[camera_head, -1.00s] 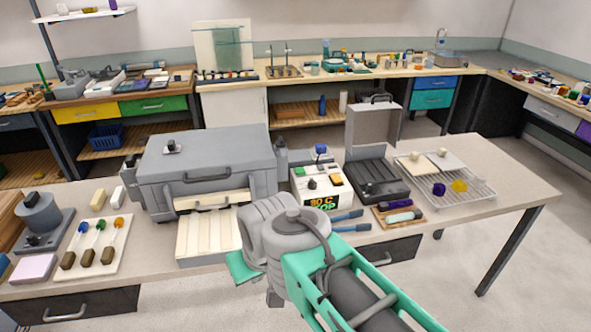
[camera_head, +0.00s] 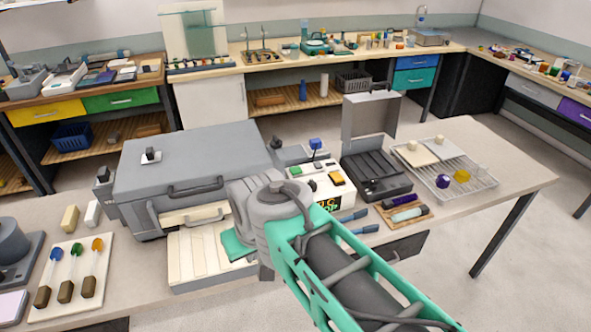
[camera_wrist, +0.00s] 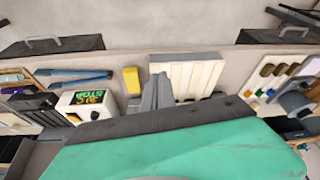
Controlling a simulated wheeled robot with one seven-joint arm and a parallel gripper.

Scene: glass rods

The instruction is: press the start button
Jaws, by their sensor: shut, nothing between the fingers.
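A white control box (camera_head: 341,196) stands on the table right of the grey oven-like machine (camera_head: 195,160). Its top carries a green button (camera_head: 316,169), an orange button (camera_head: 337,179) and a dark knob. Its lit display is partly behind my arm in the head view. In the wrist view the box (camera_wrist: 76,109) is at the left, with the display showing green and orange characters.
A yellow block (camera_wrist: 132,80) lies between box and tray in the wrist view. Blue-handled tools (camera_head: 360,228) lie in front of the box. An open grey case (camera_head: 375,175) and a wire rack (camera_head: 470,185) stand right. A board with coloured-tipped rods (camera_head: 80,275) lies left.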

